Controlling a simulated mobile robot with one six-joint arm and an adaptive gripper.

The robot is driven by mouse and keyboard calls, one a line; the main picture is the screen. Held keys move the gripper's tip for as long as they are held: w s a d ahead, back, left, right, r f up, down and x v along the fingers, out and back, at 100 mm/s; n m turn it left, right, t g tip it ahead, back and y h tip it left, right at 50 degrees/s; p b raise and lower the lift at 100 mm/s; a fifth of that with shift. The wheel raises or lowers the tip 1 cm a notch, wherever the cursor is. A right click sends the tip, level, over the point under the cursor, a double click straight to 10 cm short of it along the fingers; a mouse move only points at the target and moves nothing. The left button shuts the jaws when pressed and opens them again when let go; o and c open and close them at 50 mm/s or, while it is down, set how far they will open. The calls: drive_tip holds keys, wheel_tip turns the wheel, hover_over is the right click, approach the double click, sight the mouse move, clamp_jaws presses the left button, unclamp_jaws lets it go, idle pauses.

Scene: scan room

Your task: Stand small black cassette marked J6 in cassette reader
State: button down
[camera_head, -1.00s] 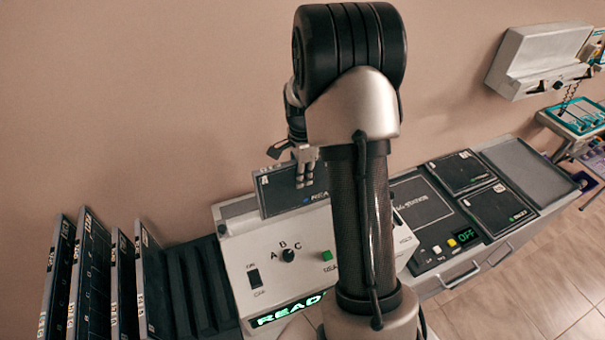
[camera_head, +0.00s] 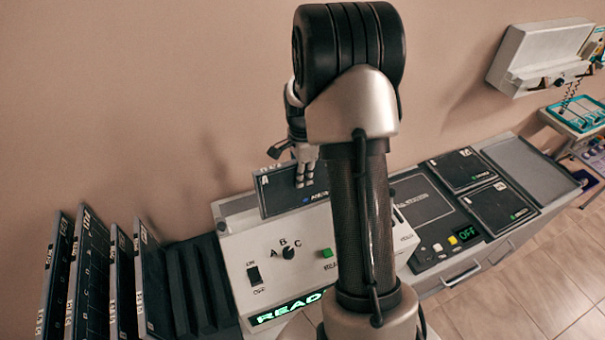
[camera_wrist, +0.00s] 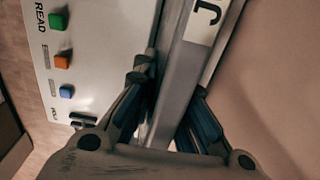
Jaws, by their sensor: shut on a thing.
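The black cassette (camera_head: 276,192) is upright at the back of the white cassette reader (camera_head: 245,240) in the head view. Its lower edge is hidden behind the reader's sloped front, so I cannot tell how deep it sits. My gripper (camera_head: 306,168) is shut on its upper edge. In the wrist view my fingers (camera_wrist: 166,108) close on both sides of the cassette's grey edge (camera_wrist: 178,75); a white label shows a "J", with the rest cut off. The reader's panel (camera_wrist: 95,50) with green, orange and blue buttons lies to the left there.
Several black cassettes (camera_head: 88,270) stand in a dark slotted rack (camera_head: 200,285) left of the reader. Right of it are a dark console (camera_head: 428,212) with a green "OFF" display and two flat black cassettes (camera_head: 461,170). The wall is close behind. My arm hides the reader's right part.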

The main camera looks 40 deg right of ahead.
drive_tip(key=shift+f+b, duration=3.4)
drive_tip(key=shift+f, duration=1.75)
drive_tip(key=c, duration=1.5)
unclamp_jaws()
drive_tip(key=shift+c, duration=0.2)
wheel_tip(320, 180, up, 12)
wheel_tip(320, 180, up, 6)
drive_tip(key=p, duration=0.5)
hover_over(303, 205)
drive_tip(key=shift+w+d+r, duration=0.1)
drive_tip(key=shift+w+d, duration=0.1)
drive_tip(key=shift+w, duration=0.15)
